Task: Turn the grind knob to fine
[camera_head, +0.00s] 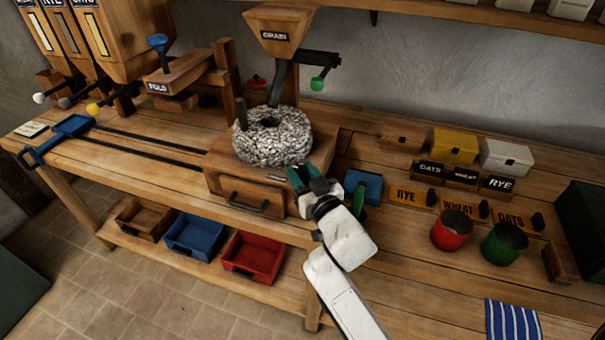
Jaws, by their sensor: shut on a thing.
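The mill has a speckled grey millstone (272,137) on a wooden base (228,180) with a drawer in front. My gripper (300,180) is at the front right of the mill, just below the stone's edge. Its jaws are shut on what appears to be the grind knob. The knob is hidden by the fingers, so its setting cannot be read. A small pale mark plate (277,178) shows on the base just left of the fingers.
A grain hopper (277,28) with a green-knobbed lever (318,84) stands above the stone. A blue box (364,184) is close right of my gripper. Red (451,230) and green (504,243) canisters stand farther right. Bins (253,258) sit on the lower shelf.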

